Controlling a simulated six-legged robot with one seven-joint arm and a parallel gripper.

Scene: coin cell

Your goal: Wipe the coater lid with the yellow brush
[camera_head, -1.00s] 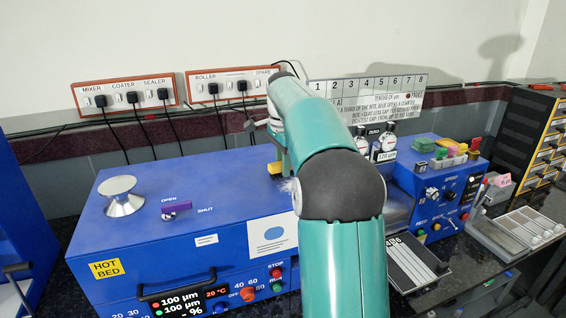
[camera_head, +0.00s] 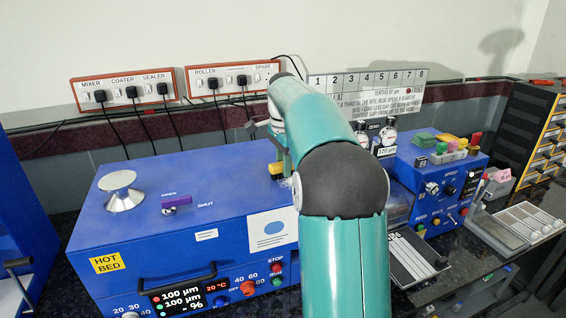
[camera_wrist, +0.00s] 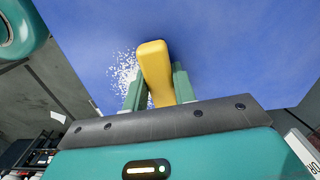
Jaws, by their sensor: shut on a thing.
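The coater is the blue box with the hot bed label, and its flat blue lid (camera_head: 150,187) shows in the body camera view. My gripper (camera_wrist: 158,88) is shut on the yellow brush (camera_wrist: 155,68), whose yellow handle shows between the two green fingers in the wrist view. White specks lie on the blue lid just left of the brush there. In the body camera view the brush (camera_head: 276,168) shows as a small yellow piece at the far right part of the lid. The brush's bristles are hidden, and I cannot tell whether they touch the lid. My arm hides the lid's right end.
A silver knob (camera_head: 121,190) and a purple switch (camera_head: 176,203) stand on the lid's left part. A black handle (camera_head: 177,285) is on the coater's front. Socket strips (camera_head: 125,90) with cables are on the wall behind. A second blue machine (camera_head: 445,190) stands to the right.

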